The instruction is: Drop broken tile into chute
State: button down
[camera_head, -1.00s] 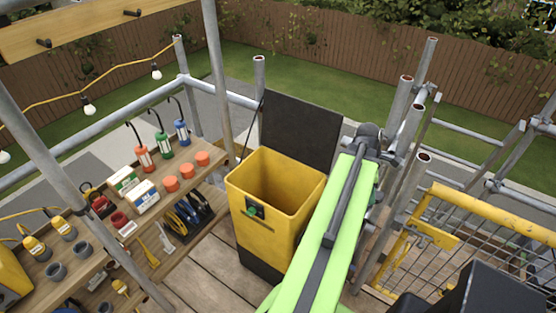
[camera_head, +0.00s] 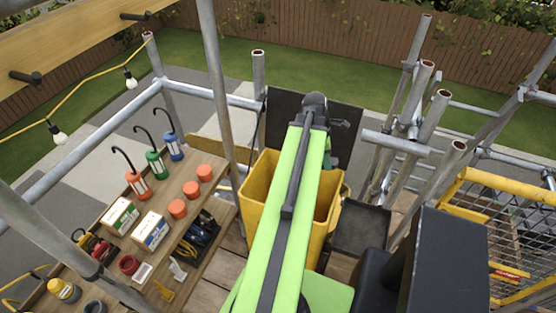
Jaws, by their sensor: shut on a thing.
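The chute is an open yellow bin (camera_head: 258,190) with a raised black lid (camera_head: 290,118) behind it. My lime-green arm reaches across the middle of the bin's mouth in the head view. Its dark wrist end is in front of the lid. The jaws point away from the camera and are hidden behind the arm. The broken tile cannot be seen, nor can most of the bin's inside.
A wooden shelf unit (camera_head: 206,212) with lamps, orange caps and boxes stands to the left. Scaffold poles (camera_head: 422,150) and a yellow mesh gate (camera_head: 505,215) stand to the right. A thin pole (camera_head: 217,80) rises just left of the bin.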

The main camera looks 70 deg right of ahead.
jog(key=w+d+f+m+b, duration=0.1)
jog(key=w+f+b, duration=0.5)
jog(key=f+b, duration=0.2)
jog(key=w+f+m+b, duration=0.2)
jog(key=w+f+b, duration=0.4)
jog(key=f+b, duration=0.2)
jog(key=shift+d+f+m+y+b, duration=0.3)
jog(key=shift+d+f+y+b, duration=0.05)
jog(key=shift+d+y, duration=0.05)
jog(key=c, duration=0.8)
grip_release()
jog(key=shift+r, duration=0.15)
jog(key=p+v, duration=1.7)
jog(key=shift+r, duration=0.15)
